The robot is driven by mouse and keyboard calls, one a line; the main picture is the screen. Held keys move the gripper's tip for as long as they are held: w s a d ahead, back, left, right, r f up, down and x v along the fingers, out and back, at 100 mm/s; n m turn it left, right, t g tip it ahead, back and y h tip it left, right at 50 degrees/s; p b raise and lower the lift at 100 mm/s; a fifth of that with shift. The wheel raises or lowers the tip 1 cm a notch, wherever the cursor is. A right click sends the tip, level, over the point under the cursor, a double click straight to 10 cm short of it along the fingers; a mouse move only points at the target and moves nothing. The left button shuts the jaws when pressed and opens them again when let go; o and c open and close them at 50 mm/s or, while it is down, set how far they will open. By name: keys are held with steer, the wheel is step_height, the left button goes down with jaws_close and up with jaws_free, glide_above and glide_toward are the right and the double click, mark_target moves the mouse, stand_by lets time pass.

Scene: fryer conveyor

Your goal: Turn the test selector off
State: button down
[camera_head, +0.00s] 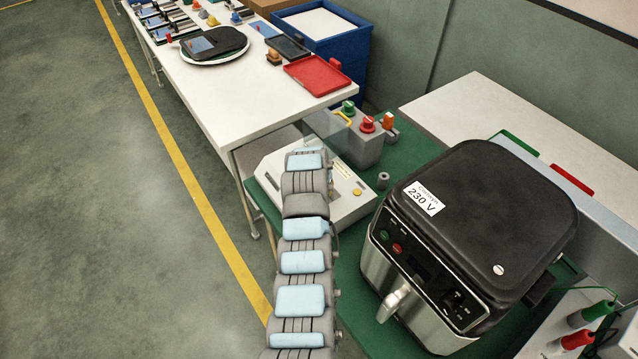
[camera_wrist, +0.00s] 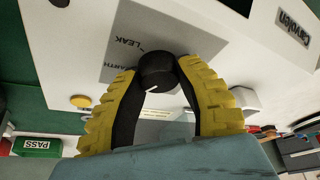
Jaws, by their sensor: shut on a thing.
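The test selector, a round black knob (camera_wrist: 156,68) with a short white pointer line, sits on a grey label panel (camera_wrist: 150,38) on the white tester. My gripper (camera_wrist: 157,76), with its yellow, black-lined fingers, is shut on the knob, one fingertip on each side. The word LEAK and part of another word show upside down beside the knob; other markings are hidden. In the head view the white tester (camera_head: 352,203) stands on the green bench, and my arm hides the knob and gripper.
A round yellow button (camera_wrist: 80,102) is on the tester. A black-and-steel fryer (camera_head: 478,235) stands close to its right. A grey control box (camera_head: 362,142) with green and red knobs is behind it. A white table (camera_head: 215,92) holds trays and parts at back left.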

steer(key=n, duration=0.1)
steer(key=n+y, duration=0.1)
steer(key=shift+s+d+f+n, duration=0.1)
steer(key=shift+f+n, duration=0.05)
steer(key=shift+n, duration=0.25)
steer(key=shift+n+y, duration=0.5)
steer(key=shift+n, duration=1)
steer(key=c, duration=0.6)
jaws_free()
steer(key=shift+c, duration=0.2)
steer(key=shift+v, duration=1.25)
steer(key=v, duration=0.9)
steer(key=shift+r, duration=0.35)
